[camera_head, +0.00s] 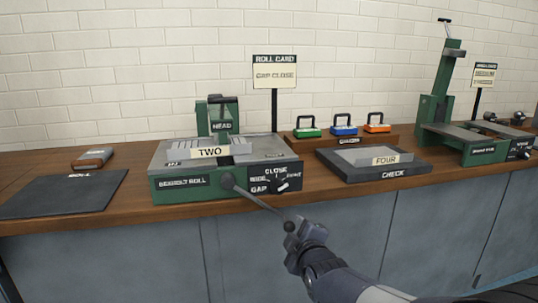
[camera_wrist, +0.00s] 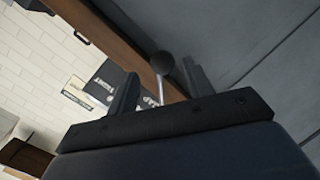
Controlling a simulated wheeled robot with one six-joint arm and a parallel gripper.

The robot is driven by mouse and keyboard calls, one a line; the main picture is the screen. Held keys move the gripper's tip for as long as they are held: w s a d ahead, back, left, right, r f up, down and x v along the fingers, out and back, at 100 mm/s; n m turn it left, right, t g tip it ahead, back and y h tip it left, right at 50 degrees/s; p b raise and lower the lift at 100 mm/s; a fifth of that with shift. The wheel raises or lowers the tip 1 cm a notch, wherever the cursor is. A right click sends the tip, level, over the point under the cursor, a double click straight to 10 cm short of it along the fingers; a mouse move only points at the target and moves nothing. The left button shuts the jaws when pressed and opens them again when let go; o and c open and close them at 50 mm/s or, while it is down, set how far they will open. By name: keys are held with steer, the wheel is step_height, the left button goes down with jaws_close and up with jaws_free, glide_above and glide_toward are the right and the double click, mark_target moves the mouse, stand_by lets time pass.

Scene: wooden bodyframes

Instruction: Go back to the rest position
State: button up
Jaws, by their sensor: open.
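My gripper (camera_head: 303,238) is in front of the bench edge, low and right of the middle in the head view. Its two fingers stand apart in the wrist view (camera_wrist: 160,82). A lever (camera_head: 258,202) slants down from the front of the green roll machine (camera_head: 165,190), and its dark ball knob (camera_head: 290,226) is close to my fingertips. In the wrist view the knob (camera_wrist: 163,63) and its thin rod appear between the fingers. I cannot tell whether they touch.
The wooden bench (camera_head: 140,212) has grey cabinet fronts (camera_head: 350,235) below. A dark check tray (camera_head: 420,170), small coloured weights (camera_head: 343,130) and a second green machine (camera_head: 480,150) stand to the right. A dark mat (camera_head: 65,195) lies left. The space before the cabinets looks free.

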mark_target(287, 231)
steer(key=b+x, duration=0.1)
steer(key=x, duration=0.3)
steer(key=shift+w+f, duration=0.25)
steer(key=shift+w+a+f, duration=0.15)
steer(key=shift+a+f, duration=0.05)
steer(key=shift+a, duration=0.05)
steer(key=shift+a+f+m, duration=0.3)
steer(key=shift+m, duration=0.1)
steer(key=shift+s+d+f, duration=0.1)
steer(key=shift+s, duration=0.1)
